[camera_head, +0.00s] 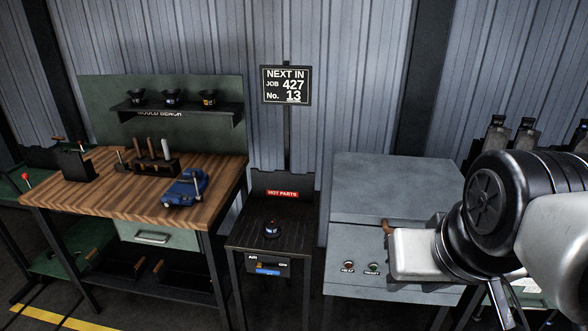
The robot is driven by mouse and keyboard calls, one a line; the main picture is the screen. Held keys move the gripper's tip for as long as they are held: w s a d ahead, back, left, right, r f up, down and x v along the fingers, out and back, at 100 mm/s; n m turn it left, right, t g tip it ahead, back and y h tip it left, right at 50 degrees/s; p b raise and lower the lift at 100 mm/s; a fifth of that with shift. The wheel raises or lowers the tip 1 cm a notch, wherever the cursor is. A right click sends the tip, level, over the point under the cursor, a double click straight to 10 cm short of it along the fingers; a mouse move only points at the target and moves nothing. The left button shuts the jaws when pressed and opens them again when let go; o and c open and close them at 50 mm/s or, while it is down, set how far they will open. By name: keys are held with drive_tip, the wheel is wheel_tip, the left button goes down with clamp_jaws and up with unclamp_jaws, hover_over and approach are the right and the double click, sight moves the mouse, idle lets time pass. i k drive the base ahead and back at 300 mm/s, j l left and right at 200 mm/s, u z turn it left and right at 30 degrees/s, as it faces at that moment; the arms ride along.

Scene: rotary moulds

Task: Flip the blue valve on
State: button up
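On the front of the small dark stand, under the label AIR, is a small blue bar (268,272), which looks like the blue valve's handle. It lies about level, below a small orange-brown part (261,265). The word ON shows to the right of that part. It is too small to tell how the handle is set. My gripper (393,253) is at the right, in front of the grey cabinet and well apart from the blue bar. Its pale hand shows, but its fingers cannot be made out, nor whether anything is between them.
A wooden bench (115,207) with a blue vise (185,188) stands left.

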sight(259, 266)
drive_tip(key=l+u, duration=0.15)
drive_tip(key=u, duration=0.7)
drive_tip(key=i+j+z, duration=0.35)
drive_tip(key=i+j, duration=0.15)
drive_tip(key=i+j+z, duration=0.15)
drive_tip(key=j, duration=0.25)
drive_tip(key=i+j, duration=0.45)
drive_tip(key=i+u, duration=0.05)
drive_tip(key=i, duration=0.05)
